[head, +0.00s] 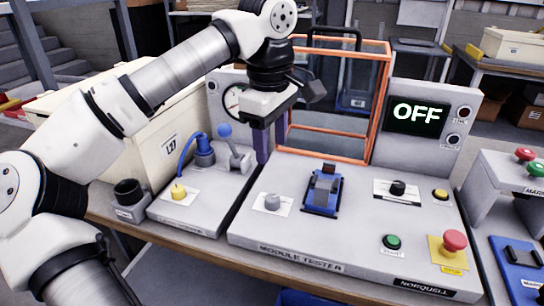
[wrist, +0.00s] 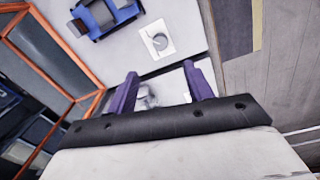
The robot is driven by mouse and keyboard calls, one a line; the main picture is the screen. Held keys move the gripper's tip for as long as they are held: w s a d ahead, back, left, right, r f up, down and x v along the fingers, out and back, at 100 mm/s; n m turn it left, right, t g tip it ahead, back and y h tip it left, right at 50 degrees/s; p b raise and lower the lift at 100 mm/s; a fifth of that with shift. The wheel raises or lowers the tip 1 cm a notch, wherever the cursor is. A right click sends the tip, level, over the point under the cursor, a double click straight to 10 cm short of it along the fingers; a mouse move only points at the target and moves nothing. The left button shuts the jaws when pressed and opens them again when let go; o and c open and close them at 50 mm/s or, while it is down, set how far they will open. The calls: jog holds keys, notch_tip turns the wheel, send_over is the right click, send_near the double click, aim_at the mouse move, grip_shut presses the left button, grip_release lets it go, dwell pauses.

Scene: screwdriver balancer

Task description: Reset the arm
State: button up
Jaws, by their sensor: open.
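My gripper (head: 271,150) is open and empty. Its two purple fingers point down above the left part of the module tester (head: 300,257), in front of the orange-framed enclosure. In the wrist view the fingers (wrist: 161,70) stand apart, with a pale rounded thing partly showing between them, too covered to name. My white arm reaches in from the left of the head view. A blue-knobbed lever (head: 226,131) stands just left of my gripper, apart from it in the picture.
The orange-framed clear enclosure (head: 384,105) stands behind my gripper. A blue fixture (head: 322,195), a grey knob (head: 272,202), a green button (head: 392,242) and a red button (head: 454,240) sit on the tester. The screen (head: 416,114) reads OFF. A cream box (head: 160,125) stands left.

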jog(key=shift+r, duration=0.25)
jog(key=shift+d, duration=0.1)
